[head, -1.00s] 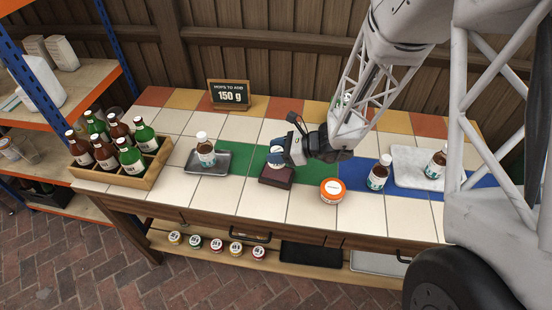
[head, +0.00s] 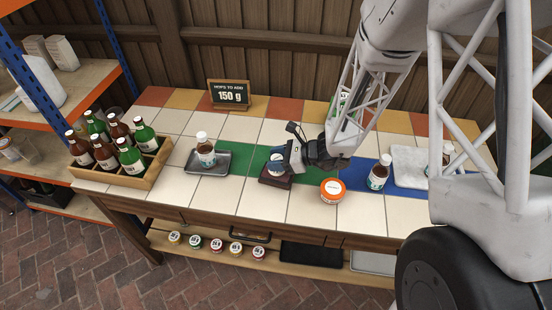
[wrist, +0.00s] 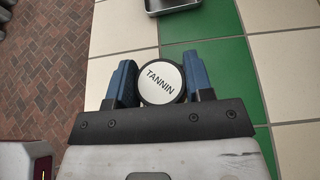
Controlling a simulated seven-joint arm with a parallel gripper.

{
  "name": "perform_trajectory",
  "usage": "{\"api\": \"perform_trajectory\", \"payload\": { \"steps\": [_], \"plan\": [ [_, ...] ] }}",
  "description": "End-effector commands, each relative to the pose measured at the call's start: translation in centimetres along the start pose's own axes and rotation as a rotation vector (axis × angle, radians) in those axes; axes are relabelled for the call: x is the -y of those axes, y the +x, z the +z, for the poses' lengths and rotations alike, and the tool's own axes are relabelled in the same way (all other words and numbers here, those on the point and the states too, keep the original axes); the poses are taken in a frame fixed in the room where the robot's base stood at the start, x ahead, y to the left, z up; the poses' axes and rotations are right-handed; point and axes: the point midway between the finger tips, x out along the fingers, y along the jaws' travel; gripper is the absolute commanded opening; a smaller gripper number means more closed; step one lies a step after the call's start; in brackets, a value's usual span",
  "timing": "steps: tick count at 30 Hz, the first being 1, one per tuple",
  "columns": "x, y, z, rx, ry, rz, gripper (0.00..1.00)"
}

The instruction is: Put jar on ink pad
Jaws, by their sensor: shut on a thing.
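My gripper (head: 281,163) is shut on a small jar (head: 274,168) with a round white lid. In the wrist view the jar's lid (wrist: 160,77) reads TANNIN and sits between the two blue fingers. The jar looks upright. It is directly over the dark reddish-brown ink pad (head: 274,181) in the head view, at or very near its top. I cannot tell whether the jar fully rests on it. The ink pad is hidden in the wrist view.
A grey tray (head: 222,163) with a bottle (head: 205,152) is to the left. A wooden crate (head: 140,180) of bottles stands at far left. Tiles in front are clear.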

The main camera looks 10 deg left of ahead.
Motion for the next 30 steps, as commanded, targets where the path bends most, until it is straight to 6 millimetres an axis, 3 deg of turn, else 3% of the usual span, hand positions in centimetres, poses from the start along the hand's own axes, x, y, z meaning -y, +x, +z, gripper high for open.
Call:
{"api": "perform_trajectory", "payload": {
  "steps": [6,7,12,24,30],
  "plan": [
    [0.0,0.1,-0.2,0.000,0.000,0.000,0.07],
    [0.0,0.1,-0.2,0.000,0.000,0.000,0.50],
    [0.0,0.1,-0.2,0.000,0.000,0.000,0.73],
    [0.0,-0.1,0.1,0.000,0.000,0.000,0.73],
    [0.0,-1.1,0.0,0.000,0.000,0.000,0.73]
  ]
}}
